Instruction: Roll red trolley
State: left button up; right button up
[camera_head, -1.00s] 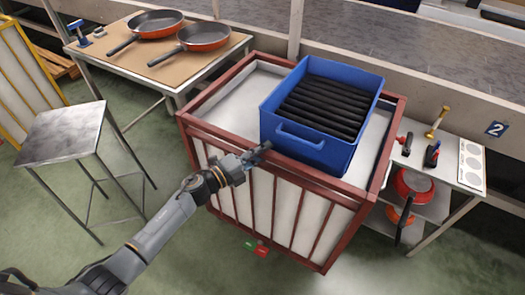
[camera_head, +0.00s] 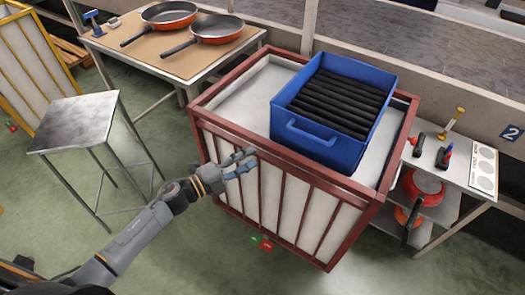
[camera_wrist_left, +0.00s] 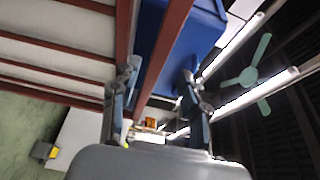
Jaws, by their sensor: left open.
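The red trolley (camera_head: 283,172) is a red-framed cart with white panels and stands in the middle of the head view. A blue crate (camera_head: 322,146) holding several black bars sits on its white top. My left gripper (camera_head: 244,160) is open at the trolley's near side, close to the top red rail. In the left wrist view the open fingers of my left gripper (camera_wrist_left: 155,92) lie on either side of a red rail (camera_wrist_left: 160,60), with the blue crate (camera_wrist_left: 190,40) behind. I cannot tell whether the fingers touch the rail. My right gripper is not in view.
A metal stool (camera_head: 75,123) stands left of the trolley. A table (camera_head: 180,55) with two orange pans is behind it at the left. A shelf unit (camera_head: 455,172) with tools and red pans is close on the right. Green floor is free in front.

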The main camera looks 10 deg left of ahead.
pick_arm(q)
jog(key=shift+v, duration=1.5)
jog(key=s+a+f+n+g+y+p, duration=0.1)
jog(key=s+a+f+n+y, duration=0.3)
jog(key=f, duration=0.5)
jog(key=s+a+f+n+y+p, duration=0.1)
jog(key=s+a+f+n+y, duration=0.1)
jog(key=f+n, duration=0.5)
jog(key=s+a+f+n+g+y, duration=0.1)
jog(key=s+a+f+n+y, duration=0.25)
jog(key=f, duration=0.65)
jog(key=s+f+n+g+y+p, duration=0.2)
jog(key=s+f+n+g, duration=0.3)
jog(key=s+f, duration=0.8)
jog(key=s+d+f+n+g, duration=0.2)
jog(key=s, duration=0.8)
jog(key=s+d+f+n+g, duration=0.2)
jog(key=s+g, duration=0.1)
jog(key=s, duration=0.8)
jog(key=shift+f, duration=0.25)
jog(key=shift+w+d+n+y, duration=0.1)
jog(key=shift+n+y, duration=0.15)
